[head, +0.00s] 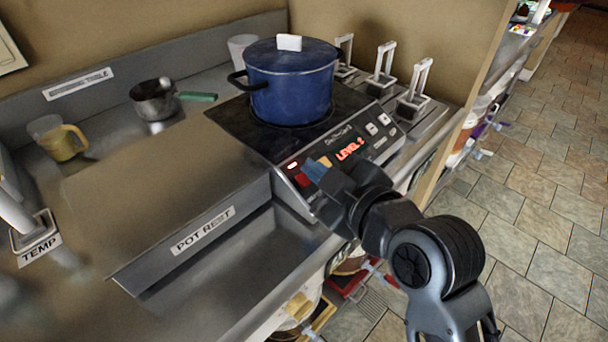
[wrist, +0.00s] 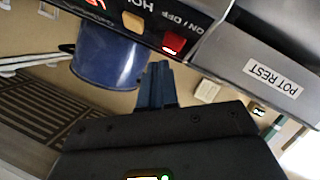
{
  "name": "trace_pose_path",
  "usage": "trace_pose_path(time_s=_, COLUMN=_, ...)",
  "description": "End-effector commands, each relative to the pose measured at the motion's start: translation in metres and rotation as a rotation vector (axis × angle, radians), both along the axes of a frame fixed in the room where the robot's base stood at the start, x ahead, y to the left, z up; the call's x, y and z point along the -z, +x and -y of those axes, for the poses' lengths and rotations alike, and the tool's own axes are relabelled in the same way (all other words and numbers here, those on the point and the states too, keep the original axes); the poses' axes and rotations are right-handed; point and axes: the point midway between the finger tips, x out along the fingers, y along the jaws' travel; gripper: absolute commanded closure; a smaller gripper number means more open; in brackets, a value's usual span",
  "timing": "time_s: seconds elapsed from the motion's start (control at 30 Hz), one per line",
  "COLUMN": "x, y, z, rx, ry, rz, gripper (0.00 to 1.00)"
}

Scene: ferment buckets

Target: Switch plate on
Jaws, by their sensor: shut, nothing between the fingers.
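The plate (head: 225,116) is a black hot plate set in the counter, with a sloping control panel (head: 322,150) at its front. The panel's display (head: 350,149) is lit red and reads "LEVEL" with a character I cannot read surely. In the wrist view a red button (wrist: 173,44) sits by the "ON / OFF" label, beside a pale yellow button (wrist: 133,22). My gripper (head: 315,168) is shut and empty, its blue fingers close to the panel's left part; they also show in the wrist view (wrist: 158,75), near the red button. I cannot tell whether they touch it.
A blue lidded pot (head: 290,85) stands on the plate. A small saucepan (head: 153,100), a yellowish jug (head: 58,138) and a white cup (head: 240,47) stand on the counter. The recessed "POT REST" bay (head: 230,265) is empty. White-handled holders (head: 413,90) line the right.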

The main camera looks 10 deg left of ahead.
Motion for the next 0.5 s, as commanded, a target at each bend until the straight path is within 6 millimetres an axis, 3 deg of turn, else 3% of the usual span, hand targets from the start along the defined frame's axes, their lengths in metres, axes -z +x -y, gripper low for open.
trace_pose_path(time_s=0.23, x=-0.005, y=-0.001, z=0.002, rx=0.0, ry=0.0, rz=0.0, gripper=1.0)
trace_pose_path(time_s=0.5, x=-0.026, y=-0.008, z=0.01, rx=0.001, ry=0.001, rz=0.0, gripper=1.0)
